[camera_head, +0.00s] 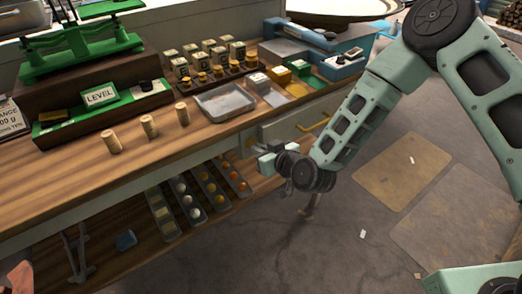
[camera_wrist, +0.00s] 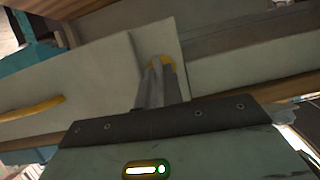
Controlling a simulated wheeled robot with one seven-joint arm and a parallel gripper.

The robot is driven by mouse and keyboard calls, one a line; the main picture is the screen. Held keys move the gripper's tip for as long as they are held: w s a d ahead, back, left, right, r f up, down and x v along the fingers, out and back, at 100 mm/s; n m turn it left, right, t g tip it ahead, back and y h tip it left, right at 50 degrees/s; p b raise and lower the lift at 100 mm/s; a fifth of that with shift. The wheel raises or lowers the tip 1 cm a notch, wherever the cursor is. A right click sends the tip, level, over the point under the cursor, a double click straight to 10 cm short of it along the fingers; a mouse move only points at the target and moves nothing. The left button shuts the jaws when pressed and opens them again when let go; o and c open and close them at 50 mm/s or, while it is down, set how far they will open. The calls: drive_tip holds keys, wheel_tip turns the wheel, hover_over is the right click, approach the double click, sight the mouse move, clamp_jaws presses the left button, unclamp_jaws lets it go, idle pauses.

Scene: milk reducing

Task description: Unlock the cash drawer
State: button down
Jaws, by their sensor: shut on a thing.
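The cash drawer (camera_head: 283,130) is a pale grey-green front under the counter edge, with a yellow handle (camera_head: 316,126). The drawer front (camera_wrist: 90,80) and its handle (camera_wrist: 32,109) also show in the wrist view. My gripper (camera_head: 262,153) is in front of the counter, to the left of the handle. In the wrist view my gripper (camera_wrist: 157,68) is shut on a small yellow piece (camera_wrist: 165,62) against a pale plate (camera_wrist: 158,38) beside the drawer front. The fingers hide most of this piece, so I cannot tell whether it is a key or a knob.
A metal tray (camera_head: 225,102), wooden cylinders (camera_head: 149,126) and a green scale (camera_head: 84,50) stand on the counter. Below, a lower shelf (camera_head: 130,215) holds trays of small round things (camera_head: 188,200). The floor (camera_head: 310,235) in front is mostly open.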

drive_tip(key=shift+w+d+f+m+g+y+b, duration=0.1)
drive_tip(key=shift+d+f+m+g+y+b, duration=0.1)
drive_tip(key=shift+m+y+b, duration=1.55)
drive_tip(key=shift+w+d+f+m+g+y+b, duration=0.15)
drive_tip(key=shift+m+y+b, duration=0.55)
drive_tip(key=shift+m+b, duration=1.95)
drive_tip(key=shift+w+d+f+m+g+y+b, duration=0.1)
drive_tip(key=shift+f+m+g+y+b, duration=0.1)
drive_tip(key=shift+m+y+b, duration=1.55)
drive_tip(key=shift+r+m+h+b, duration=0.1)
drive_tip(key=shift+m+h+b, duration=0.4)
drive_tip(key=shift+m+b, duration=0.1)
drive_tip(key=c, duration=1.8)
unclamp_jaws()
drive_tip(key=shift+c, duration=0.2)
drive_tip(key=v, duration=1.7)
drive_tip(key=shift+s+b, duration=0.15)
drive_tip(key=shift+b, duration=0.3)
